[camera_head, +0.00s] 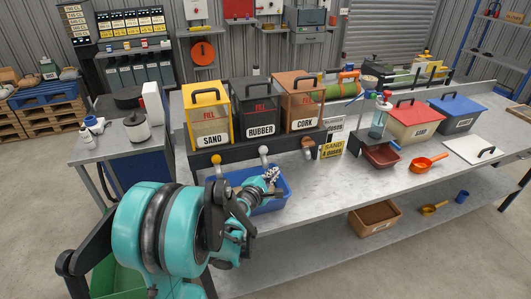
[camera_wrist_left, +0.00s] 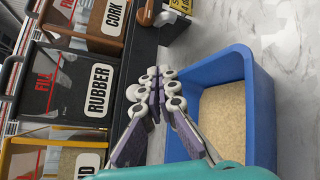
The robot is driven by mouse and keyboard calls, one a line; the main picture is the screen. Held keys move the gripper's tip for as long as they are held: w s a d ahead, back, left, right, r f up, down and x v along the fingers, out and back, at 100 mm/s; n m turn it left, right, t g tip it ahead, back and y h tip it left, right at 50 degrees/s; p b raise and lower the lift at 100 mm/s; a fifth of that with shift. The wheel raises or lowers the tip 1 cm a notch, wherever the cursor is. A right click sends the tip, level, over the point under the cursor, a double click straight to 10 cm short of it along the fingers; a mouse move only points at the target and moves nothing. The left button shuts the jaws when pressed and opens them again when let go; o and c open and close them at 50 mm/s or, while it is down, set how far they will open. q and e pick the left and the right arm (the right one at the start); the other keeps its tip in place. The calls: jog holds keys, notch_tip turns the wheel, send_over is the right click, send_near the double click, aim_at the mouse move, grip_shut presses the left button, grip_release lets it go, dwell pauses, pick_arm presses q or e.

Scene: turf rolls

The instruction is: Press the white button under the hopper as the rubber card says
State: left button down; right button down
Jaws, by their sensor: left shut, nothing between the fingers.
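The rubber hopper (camera_head: 258,100) is dark with a "RUBBER" label and stands between the sand hopper (camera_head: 207,112) and the cork hopper (camera_head: 302,98). A white knob-like button (camera_head: 264,150) stands on the ledge below it, with a yellow one (camera_head: 216,159) under sand. My left gripper (camera_head: 273,174) is shut and empty, over the blue bin (camera_head: 285,198), to the lower right of the white button. In the left wrist view the shut fingers (camera_wrist_left: 160,78) point toward the ledge beside the bin. A white card (camera_head: 335,124) is partly hidden; its writing is unreadable.
A yellow card (camera_head: 331,148) reads "SAND" with a doses line. Granules lie in the bin, seen in the wrist view. Bare bench lies in front of the cards.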

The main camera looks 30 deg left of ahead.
aim_at(267, 151)
pick_arm(q)
jog(key=shift+w+a, duration=1.45)
jog(key=shift+a, duration=0.25)
jog(key=shift+w+a, duration=1.45)
jog(key=shift+a, duration=0.2)
jog(key=shift+w+a, duration=0.25)
jog(key=shift+a, duration=0.1)
jog(key=shift+w+a, duration=0.4)
jog(key=shift+a, duration=0.05)
jog(key=shift+s+d, duration=0.1)
dwell(0.5)
jog(key=shift+s+d, duration=0.6)
jog(key=shift+d, duration=0.05)
jog(key=shift+s+d+b, duration=0.2)
jog(key=shift+s+d, duration=0.6)
jog(key=shift+d, duration=0.2)
jog(key=shift+s+d+b, duration=0.15)
jog(key=shift+s+d, duration=0.65)
jog(key=shift+d, duration=0.15)
